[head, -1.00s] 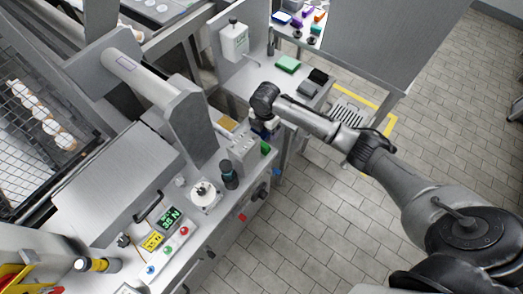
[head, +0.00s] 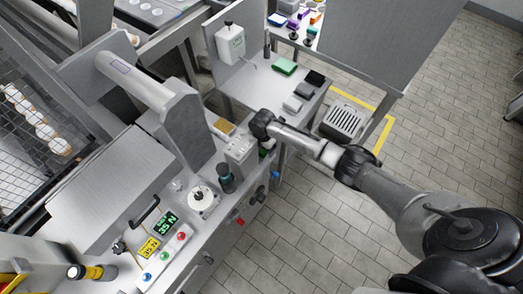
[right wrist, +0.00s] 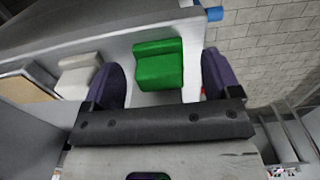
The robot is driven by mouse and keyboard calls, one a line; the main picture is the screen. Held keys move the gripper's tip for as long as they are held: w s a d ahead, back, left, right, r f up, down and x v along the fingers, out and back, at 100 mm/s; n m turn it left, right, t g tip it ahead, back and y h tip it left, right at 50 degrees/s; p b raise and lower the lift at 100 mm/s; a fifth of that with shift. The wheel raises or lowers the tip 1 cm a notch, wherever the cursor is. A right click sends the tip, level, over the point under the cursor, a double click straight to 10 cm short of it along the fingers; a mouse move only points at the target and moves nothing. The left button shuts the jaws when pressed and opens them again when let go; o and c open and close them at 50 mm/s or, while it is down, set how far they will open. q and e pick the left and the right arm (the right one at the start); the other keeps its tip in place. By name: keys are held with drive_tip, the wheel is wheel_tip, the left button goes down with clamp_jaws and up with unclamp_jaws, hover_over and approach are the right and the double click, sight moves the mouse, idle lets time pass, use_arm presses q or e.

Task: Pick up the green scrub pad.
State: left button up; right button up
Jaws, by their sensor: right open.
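A flat green pad (head: 284,66), which looks like the scrub pad, lies on the grey side table at the back. My right gripper (head: 266,142) is over the front edge of the machine counter, nearer than that pad and apart from it. In the right wrist view the right gripper (right wrist: 160,85) is open, its two dark fingers spread. A bright green block (right wrist: 158,66) shows between and beyond the fingers, on a pale surface. I cannot tell whether it is touched. It seems to be a separate thing on the counter. My left gripper is not in view.
Grey and black blocks (head: 305,89) lie near the green pad. A white dispenser (head: 230,43) stands behind it. A dark cylinder (head: 226,178) and a white box (head: 240,151) stand on the counter near my right arm.

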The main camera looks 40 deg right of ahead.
drive_tip(key=shift+f, duration=0.6)
drive_tip(key=c, duration=1)
drive_tip(key=shift+r, duration=0.1)
